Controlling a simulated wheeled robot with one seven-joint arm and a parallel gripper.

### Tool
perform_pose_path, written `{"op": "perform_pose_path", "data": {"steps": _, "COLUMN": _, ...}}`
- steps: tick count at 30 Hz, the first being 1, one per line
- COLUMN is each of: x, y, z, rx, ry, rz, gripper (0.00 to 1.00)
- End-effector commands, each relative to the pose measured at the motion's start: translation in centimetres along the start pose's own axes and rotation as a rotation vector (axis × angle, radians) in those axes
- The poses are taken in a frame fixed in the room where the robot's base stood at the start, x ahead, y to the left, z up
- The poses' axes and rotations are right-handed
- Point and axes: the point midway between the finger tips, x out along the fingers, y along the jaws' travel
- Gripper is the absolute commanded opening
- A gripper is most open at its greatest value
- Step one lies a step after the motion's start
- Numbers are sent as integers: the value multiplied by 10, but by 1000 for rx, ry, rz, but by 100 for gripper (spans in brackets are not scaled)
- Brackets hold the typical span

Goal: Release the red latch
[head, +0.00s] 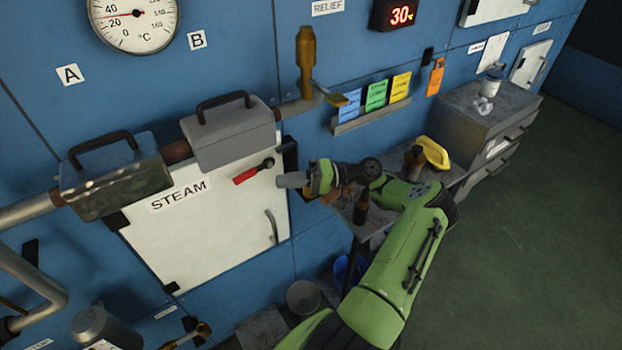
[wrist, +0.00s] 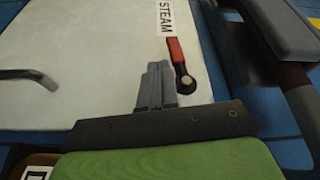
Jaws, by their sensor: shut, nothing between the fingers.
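The red latch (head: 247,174) is a short lever with a red grip and a dark pivot end, on the upper right of the white STEAM door (head: 200,235). In the wrist view the latch (wrist: 176,54) lies just to the right of my fingertips. My gripper (head: 280,180) is shut and empty, in front of the door's right edge. In the wrist view my gripper (wrist: 158,68) has its fingers together beside the latch; I cannot tell whether they touch it. The door looks closed, and its curved metal handle (head: 271,227) shows lower down.
A grey box with a black handle (head: 228,130) sits on the pipe above the door. A brass valve (head: 306,60) stands to its right. A small table with bottles (head: 361,206) and a yellow object (head: 431,153) is under my arm. A bin (head: 303,297) stands below.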

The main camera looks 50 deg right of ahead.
Motion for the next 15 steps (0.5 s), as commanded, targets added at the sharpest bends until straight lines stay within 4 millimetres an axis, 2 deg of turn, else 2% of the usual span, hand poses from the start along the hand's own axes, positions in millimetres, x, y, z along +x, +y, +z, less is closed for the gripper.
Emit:
{"op": "perform_pose_path", "data": {"steps": 1, "x": -14, "y": 2, "z": -1, "rx": -4, "ry": 6, "rz": -4, "gripper": 0}}
{"op": "perform_pose_path", "data": {"steps": 6, "x": -53, "y": 2, "z": -1, "rx": -2, "ry": 10, "rz": -4, "gripper": 0}}
{"op": "perform_pose_path", "data": {"steps": 15, "x": -76, "y": 1, "z": 0, "rx": 0, "ry": 2, "rz": -1, "gripper": 0}}
